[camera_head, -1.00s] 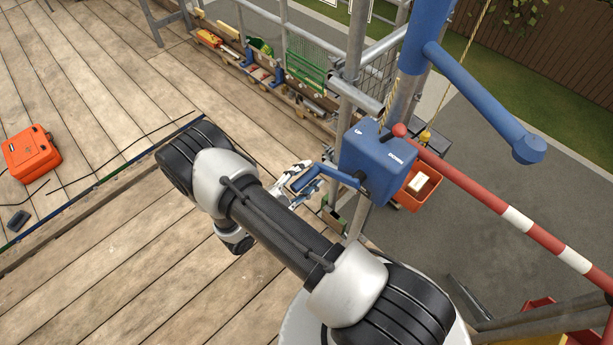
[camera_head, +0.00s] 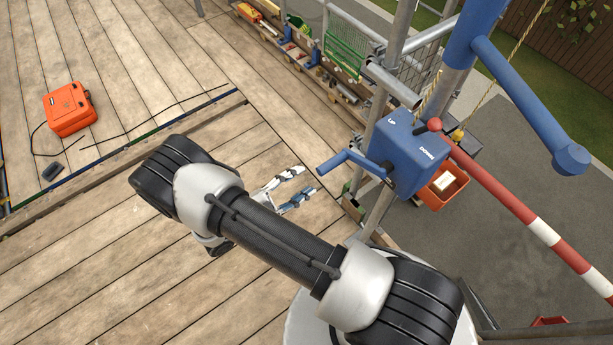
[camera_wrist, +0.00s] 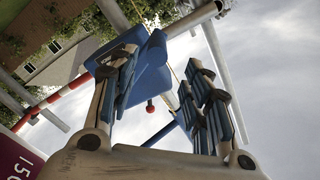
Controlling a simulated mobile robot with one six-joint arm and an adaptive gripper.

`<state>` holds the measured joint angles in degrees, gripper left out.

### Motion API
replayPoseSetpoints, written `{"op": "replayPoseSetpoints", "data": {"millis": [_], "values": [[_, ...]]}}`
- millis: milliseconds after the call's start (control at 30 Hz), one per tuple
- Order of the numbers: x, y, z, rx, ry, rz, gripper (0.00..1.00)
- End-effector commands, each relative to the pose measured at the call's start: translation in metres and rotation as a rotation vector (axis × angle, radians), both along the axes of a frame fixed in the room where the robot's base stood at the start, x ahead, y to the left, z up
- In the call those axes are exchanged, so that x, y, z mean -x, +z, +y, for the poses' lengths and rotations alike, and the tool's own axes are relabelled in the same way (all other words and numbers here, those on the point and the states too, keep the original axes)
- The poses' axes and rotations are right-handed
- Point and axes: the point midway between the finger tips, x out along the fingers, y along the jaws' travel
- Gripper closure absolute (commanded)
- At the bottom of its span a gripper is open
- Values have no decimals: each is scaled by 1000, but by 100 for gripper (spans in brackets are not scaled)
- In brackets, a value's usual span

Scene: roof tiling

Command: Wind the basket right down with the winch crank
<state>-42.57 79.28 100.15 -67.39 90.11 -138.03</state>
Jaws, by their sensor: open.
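The blue winch box (camera_head: 408,155), marked UP and DOWN, is fixed to the scaffold post right of centre. Its blue crank (camera_head: 352,161) points left, with the handle free. The orange basket (camera_head: 436,198) hangs on the yellow rope behind and right of the winch, with a pale block inside; its height above the ground is hard to tell. My gripper (camera_head: 302,188) is open and empty, left of and apart from the crank. In the wrist view the open fingers of my gripper (camera_wrist: 165,100) frame the blue winch box (camera_wrist: 150,84) against the sky.
A red-and-white barrier bar (camera_head: 520,210) runs right of the winch, and a blue hoist arm (camera_head: 530,105) overhangs it. An orange case (camera_head: 70,108) and a dark cable lie on the boards at left. Scaffold tubes stand close to the crank.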

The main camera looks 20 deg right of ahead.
Motion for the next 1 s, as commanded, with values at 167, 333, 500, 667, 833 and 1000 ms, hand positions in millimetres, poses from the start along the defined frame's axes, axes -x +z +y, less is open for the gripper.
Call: {"op": "replayPoseSetpoints", "data": {"millis": [167, 333, 500, 667, 833, 1000], "values": [[0, 0, 0, 0, 0, 0, 55], [0, 0, 1, -9, 0, -25, 55], [1, -2, 7, -101, 2, -279, 55], [4, -4, 15, -257, 1, -710, 55], [8, -5, 24, -430, 2, -1186, 55], [12, -6, 32, -605, 1, -1662, 55]]}}
